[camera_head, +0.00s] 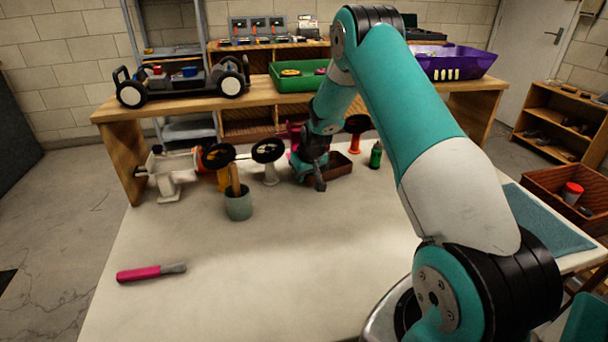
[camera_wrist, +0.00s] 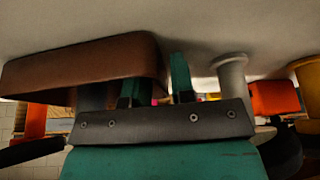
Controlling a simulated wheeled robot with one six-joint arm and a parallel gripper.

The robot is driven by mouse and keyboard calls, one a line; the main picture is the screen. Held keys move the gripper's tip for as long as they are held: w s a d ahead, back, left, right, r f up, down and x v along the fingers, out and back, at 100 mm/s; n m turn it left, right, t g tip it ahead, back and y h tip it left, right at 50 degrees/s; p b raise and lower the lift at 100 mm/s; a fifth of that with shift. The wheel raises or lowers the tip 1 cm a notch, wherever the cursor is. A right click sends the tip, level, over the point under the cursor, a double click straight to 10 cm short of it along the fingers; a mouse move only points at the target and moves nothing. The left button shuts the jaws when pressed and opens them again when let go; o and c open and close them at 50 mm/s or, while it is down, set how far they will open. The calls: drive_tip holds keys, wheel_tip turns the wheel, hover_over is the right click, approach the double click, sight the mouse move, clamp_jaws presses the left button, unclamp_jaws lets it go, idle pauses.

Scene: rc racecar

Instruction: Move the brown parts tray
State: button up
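The brown parts tray (camera_head: 343,166) sits on the pale workbench, at its far side near the middle in the head view. In the wrist view, where the bench surface shows at the top, the tray (camera_wrist: 90,68) fills the left side. My gripper (camera_head: 319,184) points down at the tray's left end. In the wrist view my gripper's (camera_wrist: 156,82) two fingers stand apart. One finger is outside, close beside the tray's end wall; the other is partly hidden behind the tray's side, seemingly inside it. I cannot see firm contact.
A green bottle (camera_head: 376,155) and an orange-red spool-like stand (camera_head: 356,134) are close right of and behind the tray. A grey cup (camera_head: 238,203) and a wheeled axle assembly (camera_head: 200,158) stand left. A pink-handled tool (camera_head: 151,272) lies front left. The bench's front middle is clear.

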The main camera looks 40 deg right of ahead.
clamp_jaws()
drive_tip(key=shift+d, duration=0.15)
drive_tip(key=shift+s+d, duration=0.3)
drive_tip(key=shift+d, duration=0.45)
drive_tip(key=shift+o, duration=1.5)
unclamp_jaws()
